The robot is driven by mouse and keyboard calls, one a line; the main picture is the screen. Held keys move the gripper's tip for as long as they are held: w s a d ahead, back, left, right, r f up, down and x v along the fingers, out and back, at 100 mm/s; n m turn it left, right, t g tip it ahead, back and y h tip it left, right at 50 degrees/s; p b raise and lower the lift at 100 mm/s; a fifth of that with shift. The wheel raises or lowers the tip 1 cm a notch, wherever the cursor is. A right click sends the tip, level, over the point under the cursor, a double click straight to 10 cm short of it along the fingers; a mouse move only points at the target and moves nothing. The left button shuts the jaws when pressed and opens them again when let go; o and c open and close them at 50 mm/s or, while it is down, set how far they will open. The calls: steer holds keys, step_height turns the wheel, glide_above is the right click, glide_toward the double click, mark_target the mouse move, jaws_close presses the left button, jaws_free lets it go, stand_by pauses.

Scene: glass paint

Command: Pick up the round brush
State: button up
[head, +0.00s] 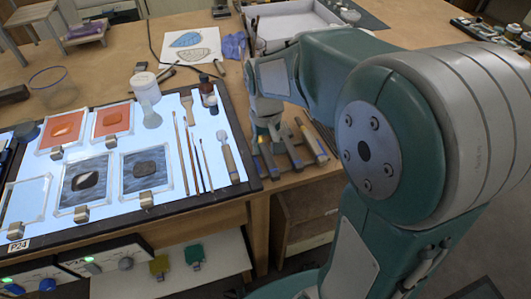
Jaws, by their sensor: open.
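Several thin, long-handled brushes (193,155) lie side by side on the lit panel, toward its right side. One of them may be the round brush, but their tips are too small to tell which. A wider flat brush (187,103) lies just above them. A thick pale-handled tool (228,160) lies to their right, near the panel's edge. My gripper (266,134) is open, pointing down beyond the panel's right edge, over the wooden table. It is to the right of the thin brushes and apart from them. Its fingertips are small and partly unclear.
The light panel's dark frame (252,160) borders the lit surface. Several thick-handled tools (312,140) lie on the wood near my gripper. A white tray (290,25) stands behind.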

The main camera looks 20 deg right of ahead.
step_height(320, 180, down, 3)
steer(key=shift+r, duration=0.2)
jaws_close()
steer(key=shift+r, duration=0.55)
step_height(320, 180, up, 3)
steer(key=shift+s+f, duration=0.15)
steer(key=shift+f, duration=0.05)
steer(key=s+r, duration=0.4)
steer(key=r, duration=0.1)
steer(key=shift+s, duration=0.1)
steer(key=s+r, duration=0.4)
steer(key=s, duration=0.5)
steer(key=shift+s+r, duration=0.2)
steer(key=shift+s, duration=0.1)
